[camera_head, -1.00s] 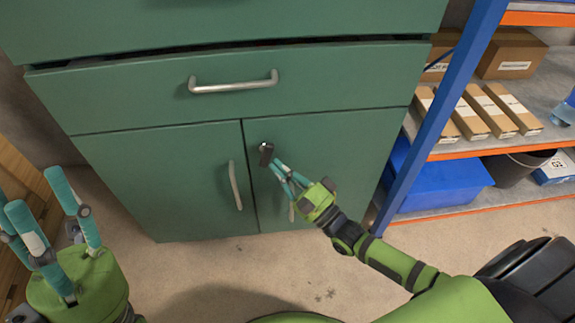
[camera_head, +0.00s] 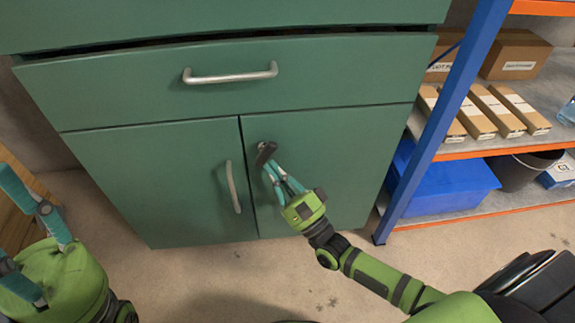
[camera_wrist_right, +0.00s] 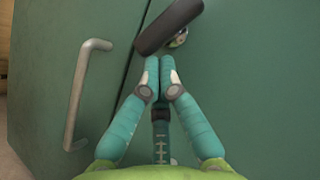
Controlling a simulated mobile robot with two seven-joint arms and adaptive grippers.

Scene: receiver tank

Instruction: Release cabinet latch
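The green cabinet (camera_head: 160,185) has two lower doors that look closed. Its latch (camera_head: 265,152) is a short dark handle on the right door near the seam, tilted with its upper end to the right. In the right wrist view the dark latch handle (camera_wrist_right: 166,27) shows close up, with a metal part partly hidden behind it. My right gripper (camera_head: 268,167) has its fingers together just below the latch; in the wrist view the fingertips (camera_wrist_right: 160,66) meet with nothing visible between them. Whether they touch the latch is unclear. My left gripper (camera_head: 28,228) is open and empty, partly out of frame.
A metal door handle (camera_head: 233,187) stands left of the seam, and a drawer handle (camera_head: 230,76) is above. A blue-posted shelf (camera_head: 440,120) with boxes and a blue bin (camera_head: 450,188) stands close on the right. Bare floor lies in front of the cabinet.

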